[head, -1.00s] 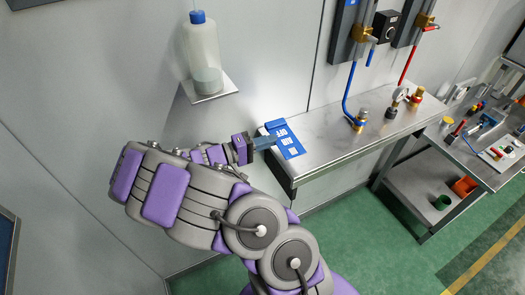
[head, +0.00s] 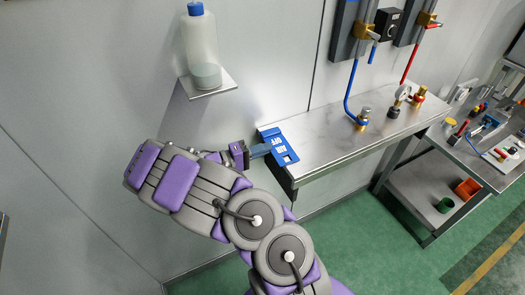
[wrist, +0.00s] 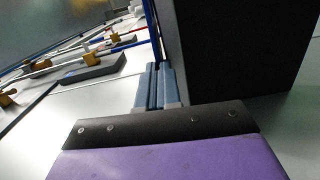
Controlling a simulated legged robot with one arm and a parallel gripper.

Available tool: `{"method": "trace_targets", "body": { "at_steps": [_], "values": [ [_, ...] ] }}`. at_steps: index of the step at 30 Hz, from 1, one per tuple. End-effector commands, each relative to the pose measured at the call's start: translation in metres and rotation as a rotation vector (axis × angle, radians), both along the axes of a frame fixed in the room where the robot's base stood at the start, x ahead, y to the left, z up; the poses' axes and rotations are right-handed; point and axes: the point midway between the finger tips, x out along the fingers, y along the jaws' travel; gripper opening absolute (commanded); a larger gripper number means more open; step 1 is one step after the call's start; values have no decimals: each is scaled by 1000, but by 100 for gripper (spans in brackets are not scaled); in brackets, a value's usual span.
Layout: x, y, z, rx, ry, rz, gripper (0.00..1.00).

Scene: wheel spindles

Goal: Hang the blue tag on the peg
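The blue tag (head: 282,151) is a flat plate with white lettering and a small pale patch or opening near its lower end. In the head view it overlaps the left end of the steel bench, and its height above the bench top is hard to judge. My gripper (head: 263,149) meets its left edge. In the wrist view, the two blue-grey fingers (wrist: 156,86) lie close together with a thin blue edge between them, beside a large dark face, so they appear shut on the tag. I cannot make out the peg in either view.
A wall shelf (head: 210,84) with a white bottle (head: 200,40) is above my arm at left. A second workbench (head: 480,160) with tools is at right.

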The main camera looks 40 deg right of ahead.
Motion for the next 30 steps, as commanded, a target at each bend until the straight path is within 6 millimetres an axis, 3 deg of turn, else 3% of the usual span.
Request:
{"method": "trace_targets", "body": {
  "at_steps": [6, 15, 27, 30],
  "values": [
    [0, 0, -3, 0, 0, 0, 0],
    [0, 0, -2, 0, 0, -1, 29],
    [0, 0, -1, 1, 4, 0, 29],
    [7, 17, -1, 0, -1, 4, 29]
  ]
}}
